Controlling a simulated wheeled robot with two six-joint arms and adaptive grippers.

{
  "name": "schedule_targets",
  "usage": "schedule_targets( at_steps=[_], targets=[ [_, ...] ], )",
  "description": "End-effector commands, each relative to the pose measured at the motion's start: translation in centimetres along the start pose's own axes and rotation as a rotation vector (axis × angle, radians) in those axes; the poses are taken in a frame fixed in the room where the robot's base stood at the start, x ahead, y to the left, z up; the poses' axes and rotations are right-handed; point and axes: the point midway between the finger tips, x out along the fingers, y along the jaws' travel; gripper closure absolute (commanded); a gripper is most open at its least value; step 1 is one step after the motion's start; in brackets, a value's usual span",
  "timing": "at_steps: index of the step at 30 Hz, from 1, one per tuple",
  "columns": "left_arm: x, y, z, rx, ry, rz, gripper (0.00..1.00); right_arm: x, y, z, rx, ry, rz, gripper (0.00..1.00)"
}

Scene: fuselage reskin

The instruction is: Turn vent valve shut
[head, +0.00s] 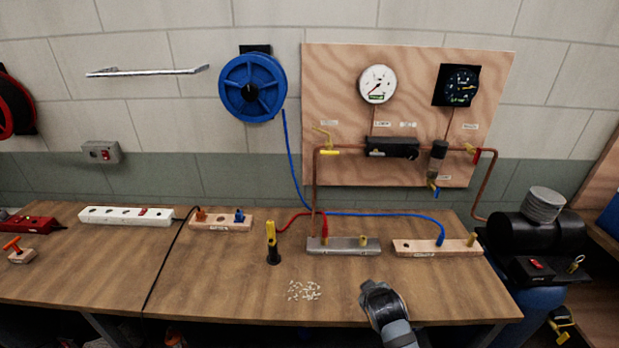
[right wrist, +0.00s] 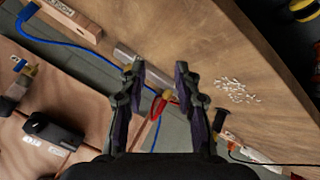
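The plywood board (head: 345,90) on the wall carries a copper pipe with small valves. A red handle (head: 477,156) is at the right, and a blue-and-yellow fitting (head: 433,188) hangs below the filter. The labels are too small to read, so I cannot tell which is the vent valve. My right gripper (head: 376,290) is above the bench's front, apart from the board. In the right wrist view its fingers (right wrist: 158,72) are spread and empty. My left gripper is out of view.
A metal block (head: 343,246) and wooden block (head: 425,248) lie on the bench (head: 220,285), with red and blue hoses behind. A yellow-and-black tool (head: 272,243) stands left of them. Small white pieces (head: 304,291) lie in front. A black compressor (head: 525,235) is at the right.

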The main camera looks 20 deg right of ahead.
Motion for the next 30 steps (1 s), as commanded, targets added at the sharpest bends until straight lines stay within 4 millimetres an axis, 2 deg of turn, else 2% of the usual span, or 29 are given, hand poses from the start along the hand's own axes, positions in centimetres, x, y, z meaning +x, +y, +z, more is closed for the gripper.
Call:
schedule_targets(
  at_steps=[5,8,11,14,15,18,19,21,23,30],
  targets=[
    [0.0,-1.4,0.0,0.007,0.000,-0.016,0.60,2.7,3.1,-6.4,-0.135,0.113,0.135,0.68],
    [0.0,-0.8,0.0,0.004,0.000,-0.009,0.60,3.8,5.0,-10.7,-0.231,0.181,0.223,0.68],
    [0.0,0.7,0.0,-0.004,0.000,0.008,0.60,4.4,6.9,-15.9,-0.353,0.253,0.327,0.68],
    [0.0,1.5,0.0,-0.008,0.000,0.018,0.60,4.3,8.8,-22.2,-0.503,0.331,0.451,0.68],
    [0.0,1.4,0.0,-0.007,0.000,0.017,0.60,4.0,9.4,-24.9,-0.569,0.363,0.503,0.68],
    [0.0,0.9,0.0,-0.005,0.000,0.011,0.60,2.7,10.6,-31.1,-0.728,0.431,0.628,0.68],
    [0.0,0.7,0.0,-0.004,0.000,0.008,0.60,2.3,10.7,-32.5,-0.766,0.446,0.657,0.68],
    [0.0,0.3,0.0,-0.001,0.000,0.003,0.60,1.6,10.9,-34.7,-0.830,0.470,0.704,0.68],
    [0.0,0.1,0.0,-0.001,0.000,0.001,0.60,1.3,10.9,-35.6,-0.859,0.479,0.725,0.68],
    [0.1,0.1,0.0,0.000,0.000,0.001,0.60,1.1,10.8,-35.9,-0.867,0.484,0.733,0.68]
  ],
)
